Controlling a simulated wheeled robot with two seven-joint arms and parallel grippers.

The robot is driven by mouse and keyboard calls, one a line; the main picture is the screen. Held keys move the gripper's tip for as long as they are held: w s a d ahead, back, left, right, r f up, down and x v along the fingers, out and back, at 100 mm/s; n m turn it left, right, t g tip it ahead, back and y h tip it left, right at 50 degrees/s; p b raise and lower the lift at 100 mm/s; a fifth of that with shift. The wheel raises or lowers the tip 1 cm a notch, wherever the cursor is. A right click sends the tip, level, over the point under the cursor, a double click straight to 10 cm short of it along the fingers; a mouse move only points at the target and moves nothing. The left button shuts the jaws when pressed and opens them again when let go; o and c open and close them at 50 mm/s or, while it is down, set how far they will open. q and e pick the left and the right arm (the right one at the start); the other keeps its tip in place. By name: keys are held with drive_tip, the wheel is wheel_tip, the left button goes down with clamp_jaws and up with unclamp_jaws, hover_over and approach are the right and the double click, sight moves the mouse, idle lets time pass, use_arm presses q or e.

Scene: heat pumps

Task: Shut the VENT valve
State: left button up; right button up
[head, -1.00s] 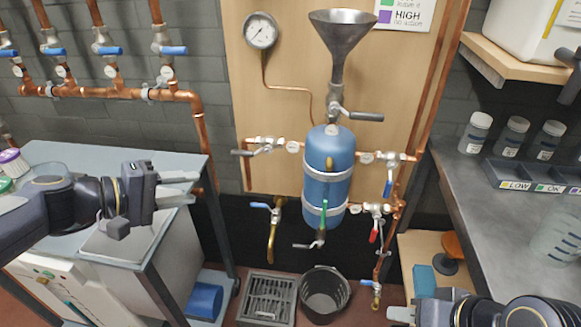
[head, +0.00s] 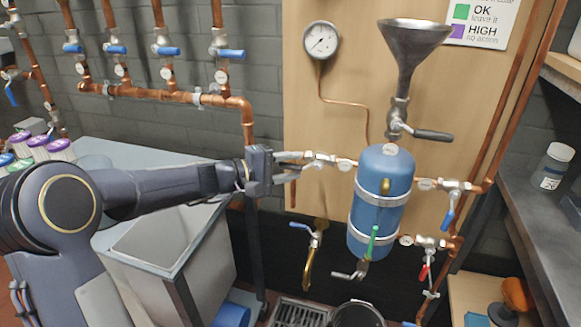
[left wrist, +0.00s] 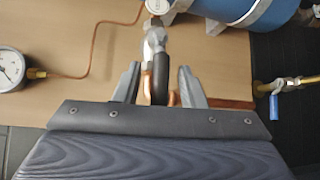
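A blue tank (head: 385,185) hangs on the wooden board with valves around it. The valve on its left pipe (head: 320,160) has a black lever handle, mostly hidden by my gripper in the head view. Its tag is too small to read, so I cannot confirm it is VENT. In the left wrist view the black handle (left wrist: 160,82) points toward my gripper, between the two fingers. My left gripper (head: 297,166) is open around this handle, with a gap on each side; it also shows in the left wrist view (left wrist: 159,88). My right gripper is out of view.
A funnel (head: 414,50) with its own black-handled valve (head: 432,135) stands above the tank. A gauge (head: 321,40) is upper left. A blue-handled valve (head: 313,236) hangs below my gripper. A metal-topped cabinet (head: 165,240) stands below my left arm.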

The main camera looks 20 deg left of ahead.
use_arm(q)
clamp_jaws()
drive_tip(key=shift+r, duration=0.1)
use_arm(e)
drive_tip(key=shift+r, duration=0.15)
